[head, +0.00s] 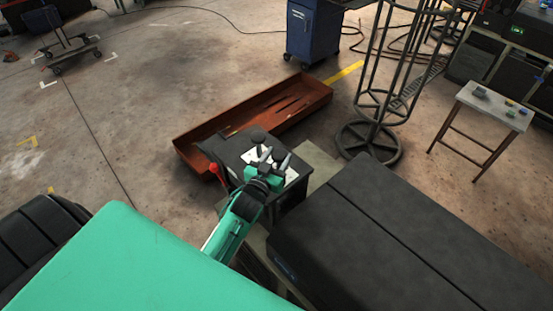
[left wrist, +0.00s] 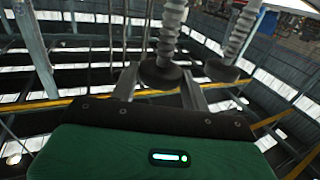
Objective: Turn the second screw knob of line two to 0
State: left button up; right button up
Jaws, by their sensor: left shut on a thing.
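My left gripper (head: 273,158) is above the white-topped panel of a dark machine box (head: 238,149) in the head view. In the left wrist view its two fingers (left wrist: 158,92) stand either side of a dark round screw knob (left wrist: 160,74) on a ribbed grey stem, and it is shut on that knob. A second dark knob (left wrist: 221,70) on a similar ribbed stem is just right of the fingers, free of them. In the head view a small dark knob (head: 257,136) shows behind the gripper. No line marks or scale numbers are readable. My right gripper is out of view.
A red-ended lever (head: 213,168) is left of the box. A rusty orange trough (head: 300,95) lies behind it. A long dark casing (head: 390,240) fills the right front. A tall metal frame (head: 369,142) and a small table (head: 492,104) stand to the right.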

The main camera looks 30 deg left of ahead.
pick_arm(q)
jog(key=shift+d+n+y+b, duration=0.1)
jog(key=shift+n+y+b, duration=0.35)
jog(key=shift+n+y, duration=0.35)
jog(key=shift+r+y, duration=0.1)
jog(key=shift+y, duration=0.3)
jog(key=o, duration=1)
